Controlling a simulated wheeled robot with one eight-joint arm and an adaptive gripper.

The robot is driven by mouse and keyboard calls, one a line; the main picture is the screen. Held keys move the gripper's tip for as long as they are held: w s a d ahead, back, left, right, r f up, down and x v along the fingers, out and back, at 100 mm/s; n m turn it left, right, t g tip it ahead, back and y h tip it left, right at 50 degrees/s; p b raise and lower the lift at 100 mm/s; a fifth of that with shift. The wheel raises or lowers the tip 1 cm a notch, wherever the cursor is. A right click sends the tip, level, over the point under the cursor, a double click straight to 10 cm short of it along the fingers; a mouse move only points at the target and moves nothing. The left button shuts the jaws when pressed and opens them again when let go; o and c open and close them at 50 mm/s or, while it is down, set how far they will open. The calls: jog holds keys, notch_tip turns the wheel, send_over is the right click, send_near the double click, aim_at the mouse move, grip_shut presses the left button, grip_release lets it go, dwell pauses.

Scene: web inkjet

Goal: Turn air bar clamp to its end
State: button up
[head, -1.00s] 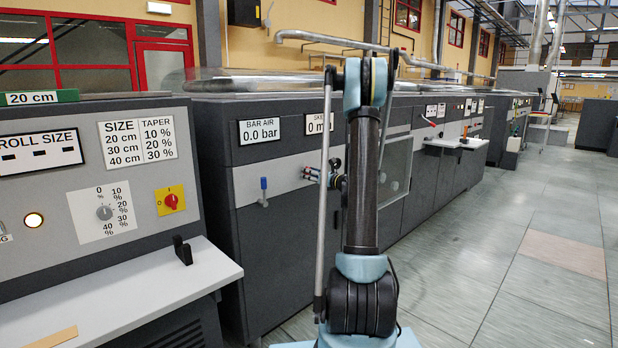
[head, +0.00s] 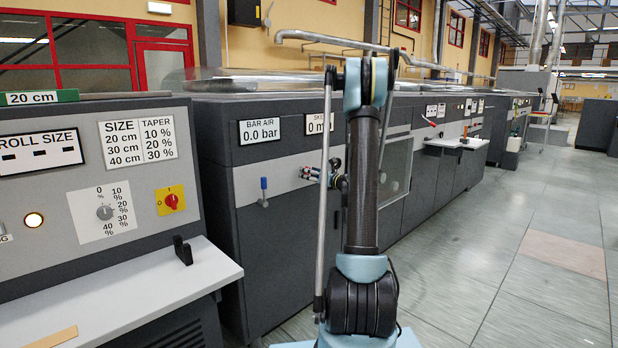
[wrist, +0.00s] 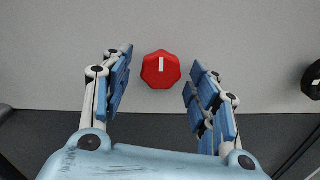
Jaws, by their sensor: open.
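In the wrist view a red knob (wrist: 161,70) with a white mark pointing up sits on a light grey panel. My gripper (wrist: 162,60) is open, with one blue finger on each side of the knob. There are gaps on both sides and it holds nothing. How far the fingertips are from the panel is hard to tell. In the head view a blue-handled lever (head: 264,191) stands upright below the "BAR AIR" display (head: 261,131), which reads 0.0 bar. I cannot tell which of these controls is the air bar clamp.
In the wrist view a dark knob (wrist: 313,80) is at the right edge. In the head view a control desk (head: 178,262) with a white shelf stands at left. A rotary switch (head: 171,201) is on its yellow plate. The floor (head: 480,260) at right is clear.

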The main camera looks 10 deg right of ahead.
jog(key=v, duration=1.2)
jog(key=shift+a, duration=0.1)
jog(key=s+a+f+n+g+h, duration=0.1)
jog(key=s+a+n+g, duration=0.3)
jog(key=s+a+n, duration=0.5)
jog(key=s+a+f+n+g+h, duration=0.1)
jog(key=s+a+n+g+h, duration=0.1)
jog(key=s+a+n+g, duration=0.65)
jog(key=s+d+f+n+h, duration=0.2)
jog(key=s+d+f+n, duration=0.1)
jog(key=s, duration=0.6)
jog(key=s+d+f+n+h, duration=0.3)
jog(key=s+n, duration=0.3)
jog(key=s, duration=0.4)
jog(key=s+d+f+n+h, duration=0.2)
jog(key=s+d+f+n, duration=0.1)
jog(key=s, duration=0.7)
jog(key=shift+d+n+h, duration=0.3)
jog(key=shift+d+n, duration=0.2)
jog(key=shift+n, duration=0.45)
jog(key=shift+f, duration=0.15)
